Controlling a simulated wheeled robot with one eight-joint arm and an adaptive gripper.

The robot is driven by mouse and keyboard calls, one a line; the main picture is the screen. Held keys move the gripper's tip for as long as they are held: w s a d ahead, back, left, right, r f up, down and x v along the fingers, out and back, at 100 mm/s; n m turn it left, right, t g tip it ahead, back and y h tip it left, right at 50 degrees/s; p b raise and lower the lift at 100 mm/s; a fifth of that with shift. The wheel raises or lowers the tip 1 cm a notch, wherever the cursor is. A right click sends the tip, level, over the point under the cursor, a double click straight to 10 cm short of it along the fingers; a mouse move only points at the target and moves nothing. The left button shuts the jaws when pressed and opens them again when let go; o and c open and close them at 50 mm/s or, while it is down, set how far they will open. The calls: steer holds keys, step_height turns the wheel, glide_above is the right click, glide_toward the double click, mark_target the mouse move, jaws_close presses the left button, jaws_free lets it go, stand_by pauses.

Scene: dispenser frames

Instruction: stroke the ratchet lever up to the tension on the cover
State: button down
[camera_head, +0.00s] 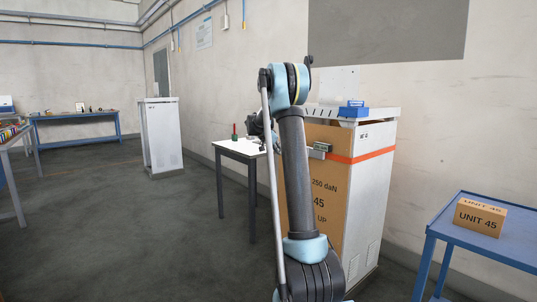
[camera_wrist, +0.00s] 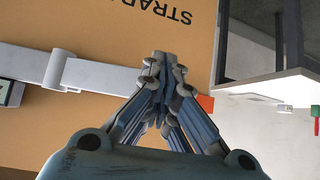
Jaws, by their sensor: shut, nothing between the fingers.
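The tan cover (camera_head: 328,195) stands against the white cabinet and has black lettering, including "250 daN". An orange strap (camera_head: 365,156) crosses it, with a small grey ratchet (camera_head: 320,150) on the strap. In the wrist view the cover (camera_wrist: 110,30) fills the left side. The grey lever (camera_wrist: 100,76) lies across it, with a display (camera_wrist: 10,92) at the left edge. A bit of orange strap (camera_wrist: 206,103) shows behind the fingers. My gripper (camera_wrist: 165,62) is shut and empty, its tips over the cover beside the lever's right end. I cannot tell whether they touch.
A small table (camera_head: 240,147) with a red and a green item stands left of the cover. A blue bench (camera_head: 490,240) with a "UNIT 45" box (camera_head: 480,216) is at the right. Another white cabinet (camera_head: 161,135) stands farther back.

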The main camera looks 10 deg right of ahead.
steer(key=shift+w+d, duration=0.15)
steer(key=shift+w, duration=0.35)
steer(key=shift+w+d, duration=0.1)
